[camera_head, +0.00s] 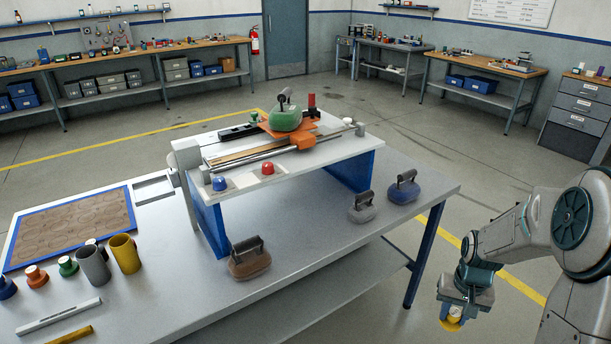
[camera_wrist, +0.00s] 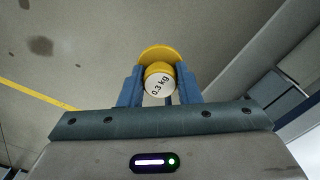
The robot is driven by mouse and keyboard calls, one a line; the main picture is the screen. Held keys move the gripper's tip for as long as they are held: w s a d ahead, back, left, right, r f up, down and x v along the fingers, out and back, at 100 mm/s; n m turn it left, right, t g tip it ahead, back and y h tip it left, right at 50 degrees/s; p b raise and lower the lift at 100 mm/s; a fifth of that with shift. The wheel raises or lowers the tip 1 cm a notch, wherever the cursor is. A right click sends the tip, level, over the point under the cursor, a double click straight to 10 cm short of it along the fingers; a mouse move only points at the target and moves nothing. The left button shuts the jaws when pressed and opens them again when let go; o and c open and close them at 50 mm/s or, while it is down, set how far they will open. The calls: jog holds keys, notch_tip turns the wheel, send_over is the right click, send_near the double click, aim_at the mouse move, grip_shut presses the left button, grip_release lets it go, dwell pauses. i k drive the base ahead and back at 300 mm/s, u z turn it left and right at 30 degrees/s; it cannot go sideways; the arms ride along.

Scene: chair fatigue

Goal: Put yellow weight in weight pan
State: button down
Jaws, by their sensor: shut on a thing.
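My gripper (camera_head: 452,312) is off the right side of the table, above the floor. It is shut on the yellow weight (camera_head: 451,324), which shows below the fingers. In the wrist view the weight (camera_wrist: 160,54) has a yellow rim and a pale face marked "0.3 kg", between the two blue fingers. An orange plate (camera_head: 292,138) on the raised test rig carries a green handled weight (camera_head: 285,118). It may be the weight pan, but I cannot tell for sure. My gripper is well apart from the rig.
The rig's white platform (camera_head: 330,150) stands on the grey table (camera_head: 310,270). Brown (camera_head: 249,262), grey (camera_head: 362,210) and blue (camera_head: 404,190) handled weights stand on the table. Grey (camera_head: 93,266) and yellow (camera_head: 125,255) cylinders stand at left. Floor right of the table is open.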

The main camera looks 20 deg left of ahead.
aim_at(151, 190)
jog(key=u, duration=1.5)
